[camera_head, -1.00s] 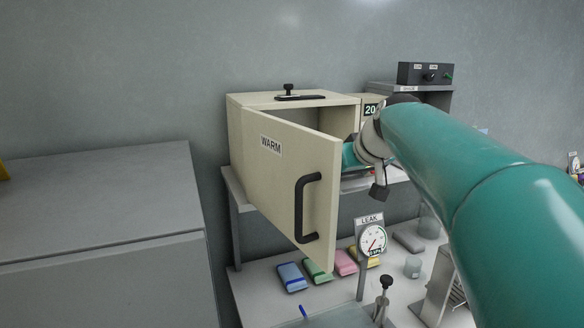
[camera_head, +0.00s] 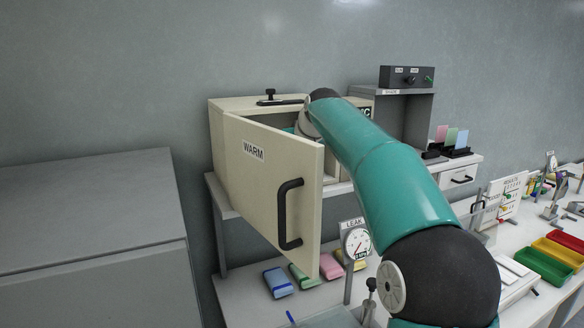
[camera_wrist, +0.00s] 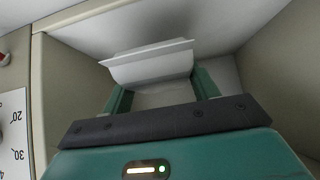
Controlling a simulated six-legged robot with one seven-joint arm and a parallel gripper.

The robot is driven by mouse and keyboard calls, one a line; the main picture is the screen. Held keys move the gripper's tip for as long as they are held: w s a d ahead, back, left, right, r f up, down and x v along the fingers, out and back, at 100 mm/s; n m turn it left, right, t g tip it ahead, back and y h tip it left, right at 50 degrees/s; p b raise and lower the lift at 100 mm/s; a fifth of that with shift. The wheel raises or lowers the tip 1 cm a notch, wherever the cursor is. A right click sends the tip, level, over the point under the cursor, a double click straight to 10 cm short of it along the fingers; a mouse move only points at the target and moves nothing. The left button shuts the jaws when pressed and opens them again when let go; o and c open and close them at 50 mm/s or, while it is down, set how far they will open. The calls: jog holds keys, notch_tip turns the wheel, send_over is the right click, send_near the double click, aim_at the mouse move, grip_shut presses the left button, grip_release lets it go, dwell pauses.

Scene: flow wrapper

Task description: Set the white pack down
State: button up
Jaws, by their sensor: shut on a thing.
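The white pack (camera_wrist: 150,64) shows in the wrist view, between the two green fingers of my gripper (camera_wrist: 160,84). My gripper is shut on it, inside a pale box-like space with beige walls. Whether the pack touches the floor of that space cannot be told. In the head view my arm reaches into the beige WARM cabinet (camera_head: 236,104), and its open door (camera_head: 262,190) hides my gripper and the pack.
The cabinet door stands open towards me, with a black handle (camera_head: 289,214). Several coloured packs lie on the lower bench (camera_head: 240,290), near the LEAK gauge (camera_head: 356,242). Red, yellow and green bins (camera_head: 545,265) stand at the right.

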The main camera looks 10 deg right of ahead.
jog(key=shift+w+a, duration=0.15)
jog(key=shift+w, duration=0.2)
jog(key=shift+f, duration=1.75)
jog(key=shift+f, duration=0.15)
jog(key=o, duration=1)
jog(key=shift+c, duration=0.2)
jog(key=shift+s+r, duration=0.25)
jog(key=shift+r, duration=0.3)
jog(key=v, duration=1.1)
